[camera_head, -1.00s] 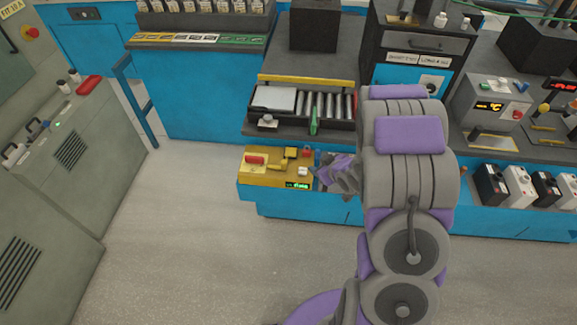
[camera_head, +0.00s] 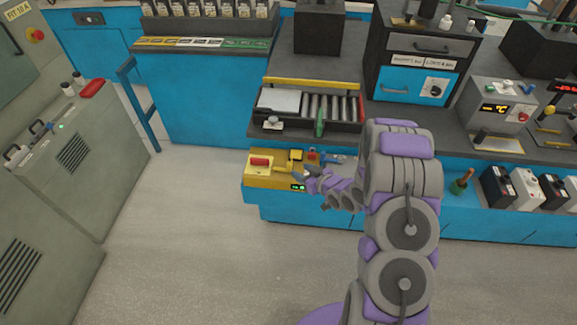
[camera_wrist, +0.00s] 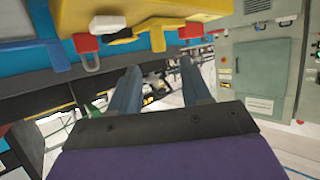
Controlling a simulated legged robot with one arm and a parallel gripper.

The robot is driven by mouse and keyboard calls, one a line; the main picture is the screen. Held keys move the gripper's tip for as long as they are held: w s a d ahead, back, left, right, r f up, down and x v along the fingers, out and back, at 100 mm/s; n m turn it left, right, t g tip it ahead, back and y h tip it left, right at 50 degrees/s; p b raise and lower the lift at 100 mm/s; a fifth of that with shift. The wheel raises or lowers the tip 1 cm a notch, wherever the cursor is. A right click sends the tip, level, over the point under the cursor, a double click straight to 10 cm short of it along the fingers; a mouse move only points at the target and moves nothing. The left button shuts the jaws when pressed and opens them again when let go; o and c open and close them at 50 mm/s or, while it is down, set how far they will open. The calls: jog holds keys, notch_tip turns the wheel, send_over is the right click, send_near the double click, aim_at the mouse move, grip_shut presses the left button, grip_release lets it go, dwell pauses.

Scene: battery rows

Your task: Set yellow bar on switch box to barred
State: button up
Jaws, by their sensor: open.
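The yellow switch box (camera_head: 262,182) juts out at the front of the blue bench in the head view. On its top are a red handle (camera_head: 260,161), the yellow bar (camera_head: 283,169) lying sideways, and a small yellow block (camera_head: 296,155). A lit green display (camera_head: 297,187) is on its front. My gripper (camera_head: 314,167) is open and empty at the right part of the box, right of the bar. In the wrist view its two fingers (camera_wrist: 160,85) are spread apart, with the box (camera_wrist: 150,9) along the top. I cannot tell whether a finger touches anything.
A tray with rollers (camera_head: 340,108) stands on the bench behind the box. Black and white blocks (camera_head: 525,188) stand on the lower ledge at right, with a green-brown bottle (camera_head: 461,183). Grey cabinets (camera_head: 75,175) are at left. The floor in front is clear.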

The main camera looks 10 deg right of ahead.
aim_at(289, 163)
jog(key=b+x, duration=0.1)
jog(key=x, duration=0.8)
jog(key=shift+s+f+b, duration=0.1)
jog(key=shift+b, duration=0.2)
jog(key=shift+d, duration=0.1)
grip_shut()
